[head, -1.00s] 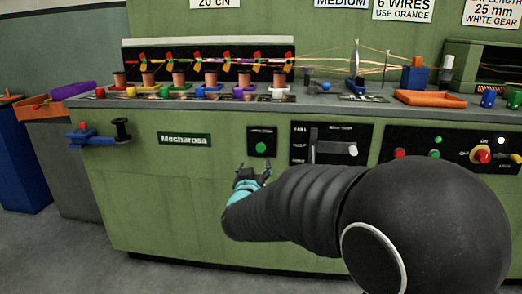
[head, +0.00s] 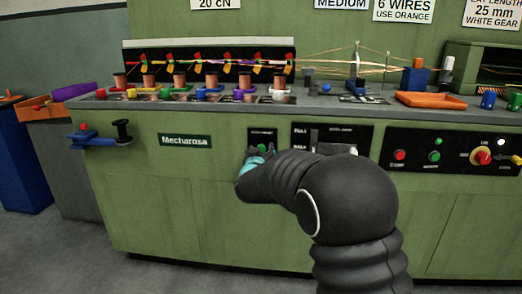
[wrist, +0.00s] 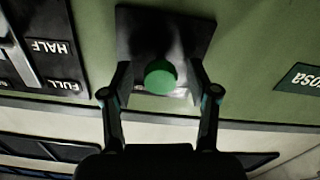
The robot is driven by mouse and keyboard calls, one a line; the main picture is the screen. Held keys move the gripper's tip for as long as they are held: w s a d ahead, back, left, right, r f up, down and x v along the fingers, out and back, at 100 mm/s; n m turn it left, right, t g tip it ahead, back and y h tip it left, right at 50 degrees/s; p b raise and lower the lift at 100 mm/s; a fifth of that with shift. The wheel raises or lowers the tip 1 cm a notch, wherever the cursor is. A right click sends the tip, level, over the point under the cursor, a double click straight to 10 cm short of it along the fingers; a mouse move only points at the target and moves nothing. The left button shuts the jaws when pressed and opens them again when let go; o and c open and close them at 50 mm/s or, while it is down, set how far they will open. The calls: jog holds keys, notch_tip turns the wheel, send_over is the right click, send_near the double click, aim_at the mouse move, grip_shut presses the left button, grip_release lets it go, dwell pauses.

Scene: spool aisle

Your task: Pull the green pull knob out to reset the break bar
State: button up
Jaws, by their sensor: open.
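The green pull knob (wrist: 160,77) is a round button-like cap on a small dark square plate (wrist: 190,28) on the machine's green front. In the wrist view it sits between the two fingers of my gripper (wrist: 160,86), which are spread apart with a gap on each side. In the head view my gripper (head: 258,154) is up at the plate, and the knob (head: 262,148) shows only partly above the fingers. I cannot make out which part is the break bar.
A slider panel (head: 335,136) marked FULL and HALF is just right of the knob. Farther right is a panel with red and green buttons and a red-and-yellow knob (head: 481,157). A Mecharosa label (head: 185,141) is left. Spools stand on the top ledge. The floor in front is clear.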

jog(key=shift+w, duration=0.2)
grip_shut()
jog(key=s, duration=0.3)
jog(key=shift+s, duration=0.2)
jog(key=shift+f, duration=0.1)
grip_release()
jog(key=shift+a, duration=0.1)
jog(key=shift+s, duration=0.15)
